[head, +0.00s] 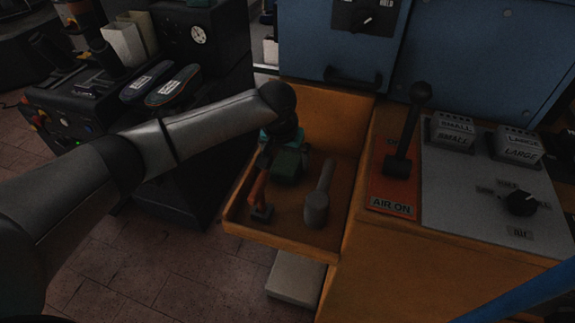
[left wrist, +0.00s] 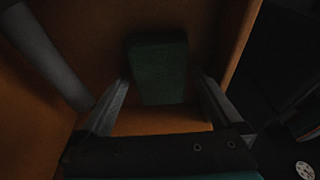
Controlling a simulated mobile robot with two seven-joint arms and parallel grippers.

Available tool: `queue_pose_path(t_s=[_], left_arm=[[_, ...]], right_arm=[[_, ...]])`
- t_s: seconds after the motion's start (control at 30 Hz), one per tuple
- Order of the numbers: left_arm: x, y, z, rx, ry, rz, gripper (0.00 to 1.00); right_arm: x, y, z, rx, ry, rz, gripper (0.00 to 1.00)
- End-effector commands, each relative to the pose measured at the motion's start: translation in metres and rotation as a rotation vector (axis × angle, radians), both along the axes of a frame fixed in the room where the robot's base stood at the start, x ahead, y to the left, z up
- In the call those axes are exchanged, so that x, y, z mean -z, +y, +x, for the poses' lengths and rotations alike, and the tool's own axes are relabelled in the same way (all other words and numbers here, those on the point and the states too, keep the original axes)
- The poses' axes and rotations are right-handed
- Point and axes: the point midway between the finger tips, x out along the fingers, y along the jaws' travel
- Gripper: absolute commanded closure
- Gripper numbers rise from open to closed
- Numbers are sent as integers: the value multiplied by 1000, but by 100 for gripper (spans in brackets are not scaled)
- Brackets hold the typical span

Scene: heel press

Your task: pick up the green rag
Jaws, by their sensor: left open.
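The green rag (head: 288,164) is a dark green folded block lying in the orange wooden tray (head: 285,246). In the left wrist view the rag (left wrist: 158,66) lies ahead of the jaws, toward the tray's far part. My left gripper (head: 284,145) is over the tray, just above the rag, and hides part of it in the head view. In the left wrist view its two fingers (left wrist: 165,82) are spread apart, one to each side of the rag's near end. I cannot tell whether they touch it. My right gripper does not show.
A grey round-headed tool (head: 318,202) lies right of the rag, and an orange-handled tool (head: 259,196) lies to its left. The tray walls are close around. A black lever (head: 408,135) and a control panel (head: 461,195) stand to the right.

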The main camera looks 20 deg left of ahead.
Motion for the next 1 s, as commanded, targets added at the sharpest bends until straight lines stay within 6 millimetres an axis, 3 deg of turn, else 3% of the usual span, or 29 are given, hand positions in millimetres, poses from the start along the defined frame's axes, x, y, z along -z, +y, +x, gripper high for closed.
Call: queue_pose_path(t_s=[0.2, 0.83, 1.0], left_arm=[[0, 0, 0, 0, -1, 0, 1], [0, 0, 0, -1, -1, 0, 72], [0, 0, 0, -1, -1, 0, 72]], right_arm=[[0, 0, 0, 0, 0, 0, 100], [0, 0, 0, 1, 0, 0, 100], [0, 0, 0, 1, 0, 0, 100]])
